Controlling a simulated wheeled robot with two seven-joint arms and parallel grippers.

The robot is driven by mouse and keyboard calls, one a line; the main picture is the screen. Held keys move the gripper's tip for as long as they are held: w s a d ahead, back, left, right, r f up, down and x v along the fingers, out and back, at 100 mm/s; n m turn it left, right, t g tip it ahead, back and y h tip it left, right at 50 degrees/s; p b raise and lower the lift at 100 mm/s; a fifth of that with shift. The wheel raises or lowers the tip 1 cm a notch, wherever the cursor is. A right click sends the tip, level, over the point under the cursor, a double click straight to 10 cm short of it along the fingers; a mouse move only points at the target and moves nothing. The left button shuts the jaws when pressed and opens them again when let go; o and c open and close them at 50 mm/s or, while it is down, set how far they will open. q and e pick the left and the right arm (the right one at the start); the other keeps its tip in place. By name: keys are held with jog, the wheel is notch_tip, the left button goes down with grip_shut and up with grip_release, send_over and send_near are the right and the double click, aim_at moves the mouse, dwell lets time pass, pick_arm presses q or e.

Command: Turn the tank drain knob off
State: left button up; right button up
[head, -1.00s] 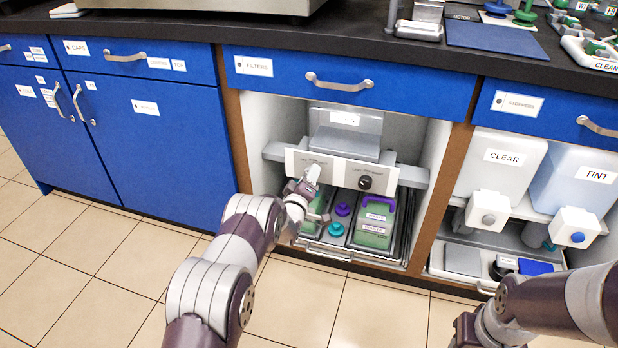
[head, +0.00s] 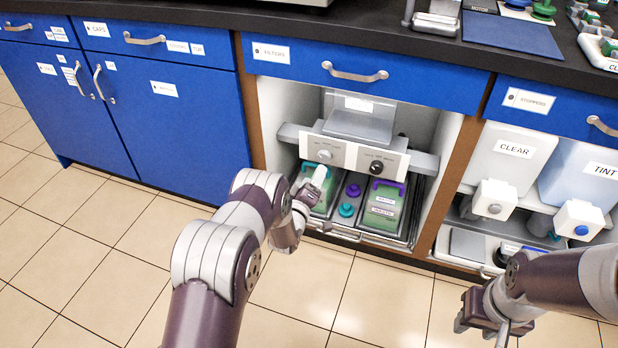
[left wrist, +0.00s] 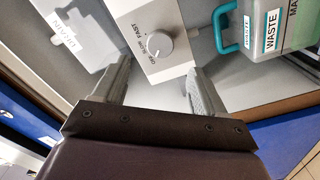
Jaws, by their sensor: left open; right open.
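The light grey knob (head: 324,155) is on the left half of the white panel under the counter. In the left wrist view this knob (left wrist: 159,43) has OFF, SLOW and FAST printed beside it; I cannot tell surely where it points. A plate (left wrist: 72,30) marked DRAIN is beside it. My left gripper (head: 319,177) is open just below and in front of the knob; the left wrist view shows its spread fingers (left wrist: 157,72) short of the knob, not touching it. My right gripper (head: 482,328) is open and empty at the lower right.
A black knob (head: 376,167) is on the panel's right half. Green waste containers with a purple handle (head: 384,207) and a teal handle (left wrist: 229,30) stand below. The cabinet's side walls (head: 441,130) bound the space. The tiled floor (head: 380,300) in front is clear.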

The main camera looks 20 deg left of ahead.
pick_arm(q)
jog(key=s+p, duration=0.1)
jog(key=s, duration=0.3)
jog(key=shift+a, duration=0.1)
pick_arm(e)
jog(key=shift+r, duration=0.9)
